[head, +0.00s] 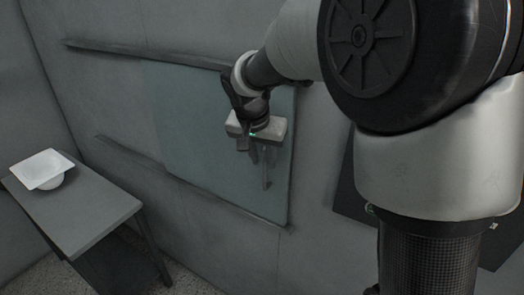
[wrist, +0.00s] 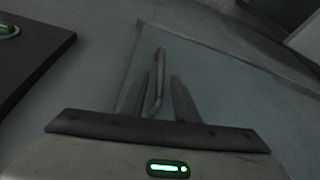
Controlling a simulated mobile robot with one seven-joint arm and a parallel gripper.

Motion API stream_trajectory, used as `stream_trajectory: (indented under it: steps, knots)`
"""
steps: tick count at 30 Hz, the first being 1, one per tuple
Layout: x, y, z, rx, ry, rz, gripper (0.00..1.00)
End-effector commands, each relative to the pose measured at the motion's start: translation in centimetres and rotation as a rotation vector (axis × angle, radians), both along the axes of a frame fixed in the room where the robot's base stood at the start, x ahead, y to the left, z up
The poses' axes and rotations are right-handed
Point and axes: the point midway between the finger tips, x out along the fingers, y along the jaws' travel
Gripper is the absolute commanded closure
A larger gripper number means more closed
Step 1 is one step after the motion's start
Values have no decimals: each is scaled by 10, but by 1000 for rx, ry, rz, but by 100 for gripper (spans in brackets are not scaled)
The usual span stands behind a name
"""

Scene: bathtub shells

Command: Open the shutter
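The shutter (head: 205,120) is a teal-grey flat panel on the wall, between an upper and a lower rail. It also fills much of the wrist view (wrist: 225,85). A slim grey bar handle (head: 267,172) stands upright near its right edge. My gripper (head: 262,156) is in front of the panel at the handle. In the wrist view the two fingers (wrist: 158,92) are apart, with the handle (wrist: 158,62) showing between them and gaps on both sides. Whether the fingertips reach past the handle is hard to tell.
The rails (head: 130,150) run on left past the shutter along bare wall. A grey table (head: 90,215) with a white square dish (head: 42,168) stands at the left. A dark panel (head: 350,185) is on the wall right of the shutter, also at the wrist view's left (wrist: 35,55).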

Motion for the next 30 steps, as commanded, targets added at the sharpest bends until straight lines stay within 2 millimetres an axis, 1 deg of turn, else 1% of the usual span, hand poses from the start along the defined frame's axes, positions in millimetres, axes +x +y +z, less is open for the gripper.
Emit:
stream_trajectory:
  steps: [1, 3, 6, 15, 17, 18, 20, 21, 30]
  knots:
    - [2, -1, -7, -1, 3, -1, 72]
    - [5, -2, -13, 0, 1, -1, 72]
    - [7, -3, -18, -1, 0, -1, 72]
    - [8, -3, -20, 0, -1, -1, 72]
    - [8, -3, -20, 0, -1, -1, 80]
    - [8, -3, -20, 0, -1, -1, 87]
    - [8, -3, -19, 0, -1, 0, 97]
    - [8, -3, -19, 0, -1, 0, 100]
    - [8, -2, -19, 0, 0, 0, 100]
